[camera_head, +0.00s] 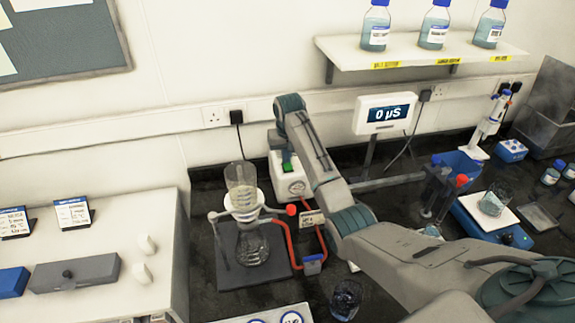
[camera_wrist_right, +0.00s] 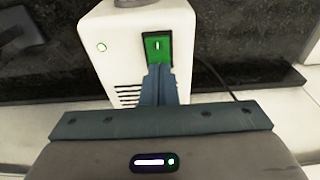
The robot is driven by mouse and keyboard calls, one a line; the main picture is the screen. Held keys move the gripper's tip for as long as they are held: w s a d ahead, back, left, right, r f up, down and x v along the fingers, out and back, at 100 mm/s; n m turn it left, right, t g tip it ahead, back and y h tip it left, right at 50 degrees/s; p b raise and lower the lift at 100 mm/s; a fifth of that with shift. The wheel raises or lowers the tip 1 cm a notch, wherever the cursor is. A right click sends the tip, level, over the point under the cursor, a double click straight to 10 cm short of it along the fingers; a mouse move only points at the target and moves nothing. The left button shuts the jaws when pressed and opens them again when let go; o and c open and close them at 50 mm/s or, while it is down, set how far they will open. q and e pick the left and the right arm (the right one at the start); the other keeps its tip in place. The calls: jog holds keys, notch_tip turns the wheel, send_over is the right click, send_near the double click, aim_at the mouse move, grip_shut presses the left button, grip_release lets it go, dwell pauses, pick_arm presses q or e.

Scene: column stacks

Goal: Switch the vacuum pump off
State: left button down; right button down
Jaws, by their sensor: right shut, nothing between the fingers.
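The vacuum pump (camera_head: 298,187) is a white box against the back wall, left of centre in the head view. In the right wrist view the pump (camera_wrist_right: 125,35) fills the upper middle. It has a green rocker switch (camera_wrist_right: 157,48) with a white mark, and a small lit green lamp (camera_wrist_right: 101,47) to its left. My right gripper (camera_wrist_right: 158,70) is shut and empty. Its fingertips are at the lower edge of the switch and overlap it in the picture; I cannot tell if they touch. In the head view my arm partly hides the pump. My left gripper is not in view.
A red hose (camera_head: 292,250) runs near the glass filter flask (camera_head: 252,245) on its stand, left of the pump. A conductivity display (camera_head: 384,113) stands to the right. A beaker (camera_head: 346,298) stands in front. A shelf (camera_head: 420,52) with bottles hangs above.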

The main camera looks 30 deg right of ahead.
jog(key=shift+s+f, duration=0.1)
jog(key=shift+f, duration=0.15)
jog(key=shift+r+p, duration=0.4)
jog(key=shift+r, duration=3.15)
